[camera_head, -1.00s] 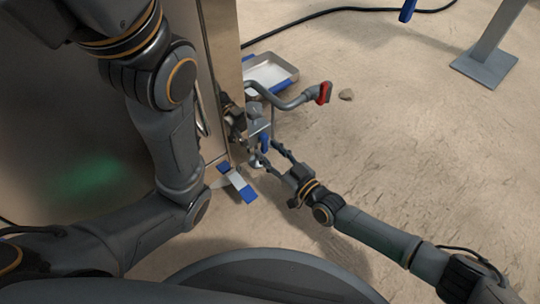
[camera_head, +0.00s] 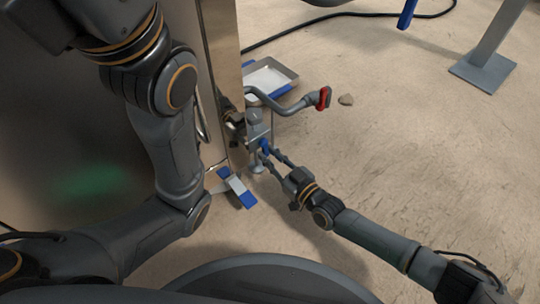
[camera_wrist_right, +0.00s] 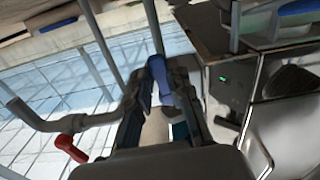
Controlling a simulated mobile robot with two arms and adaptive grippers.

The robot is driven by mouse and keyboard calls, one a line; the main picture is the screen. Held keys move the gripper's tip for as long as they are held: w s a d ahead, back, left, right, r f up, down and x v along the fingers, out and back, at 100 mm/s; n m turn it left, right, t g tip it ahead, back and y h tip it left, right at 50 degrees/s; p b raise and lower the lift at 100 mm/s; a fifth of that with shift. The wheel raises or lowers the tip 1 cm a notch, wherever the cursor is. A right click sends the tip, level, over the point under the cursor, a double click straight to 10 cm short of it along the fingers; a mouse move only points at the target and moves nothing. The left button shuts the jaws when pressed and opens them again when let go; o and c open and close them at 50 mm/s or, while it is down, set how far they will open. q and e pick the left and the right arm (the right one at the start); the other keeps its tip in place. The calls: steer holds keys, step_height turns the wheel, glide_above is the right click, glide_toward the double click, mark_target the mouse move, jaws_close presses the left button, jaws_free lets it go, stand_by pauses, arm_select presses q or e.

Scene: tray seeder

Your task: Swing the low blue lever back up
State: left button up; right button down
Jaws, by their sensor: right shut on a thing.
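The blue lever (camera_head: 264,146) is on the small grey metal fitting beside the steel cabinet in the head view. My right gripper (camera_head: 270,157) reaches it from the lower right, with a finger on either side. In the right wrist view the blue lever (camera_wrist_right: 159,72) stands between the two dark fingers, and the gripper is shut on it. The lever's lower end is partly hidden by the fingers.
A grey pipe with a red handle (camera_head: 325,98) sticks out close above the lever. A metal tray (camera_head: 291,74) sits behind it on the floor. A blue-and-white piece (camera_head: 237,188) lies near the steel cabinet (camera_head: 100,180). The floor to the right is mostly clear.

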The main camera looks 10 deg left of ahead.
steer(key=shift+w+d+r+n+p, duration=0.5)
steer(key=shift+n+p, duration=0.55)
steer(key=shift+n, duration=1.8)
steer(key=shift+w+d+r+n+p, duration=0.3)
steer(key=shift+r+n+p, duration=0.6)
steer(key=shift+n, duration=2)
steer(key=shift+w+d+r+n+p, duration=0.4)
steer(key=shift+n+p, duration=0.8)
steer(key=shift+n, duration=1.65)
steer(key=shift+w+a, duration=0.1)
steer(key=shift+a, duration=0.05)
steer(key=c, duration=1.2)
jaws_free()
steer(key=shift+r, duration=0.1)
steer(key=shift+v, duration=6)
